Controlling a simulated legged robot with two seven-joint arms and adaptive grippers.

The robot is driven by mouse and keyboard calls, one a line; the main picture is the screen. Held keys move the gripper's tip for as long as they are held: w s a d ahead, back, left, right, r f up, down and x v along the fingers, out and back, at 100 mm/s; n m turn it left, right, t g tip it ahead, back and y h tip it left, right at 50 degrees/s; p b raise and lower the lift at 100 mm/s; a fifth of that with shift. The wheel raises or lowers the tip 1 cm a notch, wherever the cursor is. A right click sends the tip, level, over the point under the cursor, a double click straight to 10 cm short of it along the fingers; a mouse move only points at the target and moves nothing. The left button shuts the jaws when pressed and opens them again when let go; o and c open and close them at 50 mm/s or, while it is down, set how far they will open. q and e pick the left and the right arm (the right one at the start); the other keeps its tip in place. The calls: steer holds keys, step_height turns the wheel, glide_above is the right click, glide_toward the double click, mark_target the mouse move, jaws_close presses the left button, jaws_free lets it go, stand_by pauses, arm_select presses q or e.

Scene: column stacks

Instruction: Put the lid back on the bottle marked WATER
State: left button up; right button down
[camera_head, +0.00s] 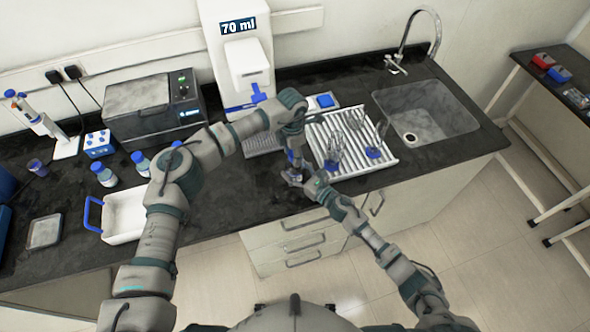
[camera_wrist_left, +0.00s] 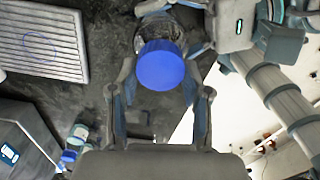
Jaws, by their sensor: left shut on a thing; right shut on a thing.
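In the left wrist view a round blue lid (camera_wrist_left: 161,66) sits between the fingers of my left gripper (camera_wrist_left: 160,92), which is shut on it. A clear bottle (camera_wrist_left: 158,28) shows just beyond the lid, partly hidden by it. I cannot tell whether the lid touches the bottle. In the head view my left gripper (camera_head: 294,158) points down over the front of the counter. My right gripper (camera_head: 305,180) comes in from the right, shut on the bottle (camera_head: 291,176) just below my left gripper. No WATER mark is readable on the bottle.
A white drying rack (camera_head: 387,162) with glassware stands right of the grippers, before the sink (camera_head: 435,118). A dispenser (camera_head: 235,60) reading "70 ml" stands behind. Several blue-capped bottles (camera_head: 107,177) and a white tray (camera_head: 122,225) are at left. The counter's front edge is close.

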arm_select(q)
steer(key=m, duration=0.5)
steer(key=w+m, duration=0.1)
steer(key=m, duration=0.1)
steer(key=shift+m, duration=0.4)
arm_select(e)
steer(key=shift+s+a, duration=0.25)
steer(key=shift+a, duration=0.05)
arm_select(q)
steer(key=m, duration=0.7)
steer(key=shift+w+d, duration=0.15)
steer(key=m, duration=0.5)
steer(key=shift+d, duration=0.15)
steer(key=m, duration=0.3)
steer(key=shift+d+f, duration=0.1)
steer(key=m, duration=0.4)
steer(key=shift+d+m, duration=0.2)
steer(key=shift+m, duration=0.1)
steer(key=m, duration=0.3)
steer(key=shift+d, duration=0.1)
